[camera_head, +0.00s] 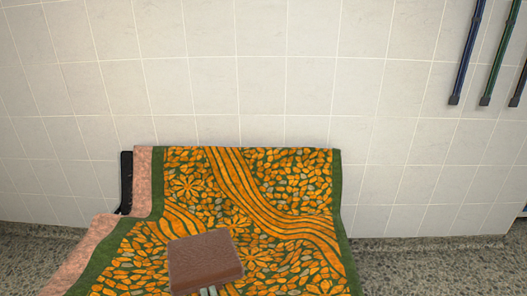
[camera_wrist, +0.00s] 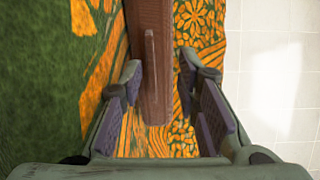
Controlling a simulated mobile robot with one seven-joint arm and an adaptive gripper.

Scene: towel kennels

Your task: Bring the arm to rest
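A brown block-like object (camera_head: 205,262) with a flat top sits over the orange and green patterned towel (camera_head: 290,180) in the head view. In the wrist view the brown object (camera_wrist: 153,20) shows as a long upright slab with a thin raised bar on its face. My gripper (camera_wrist: 160,70) is open in the wrist view, with one finger on each side of the slab. A gap shows at the right finger; whether the left finger touches the slab I cannot tell. Two small pale prongs at the lower edge of the head view, below the brown object, are unclear.
The towel drapes over a seat with a dark frame (camera_head: 126,180); a pink towel (camera_head: 143,180) lies at its left. A tiled wall (camera_head: 270,70) stands behind. Blue and green poles (camera_head: 467,55) hang at upper right. Speckled floor (camera_head: 440,265) is clear at right.

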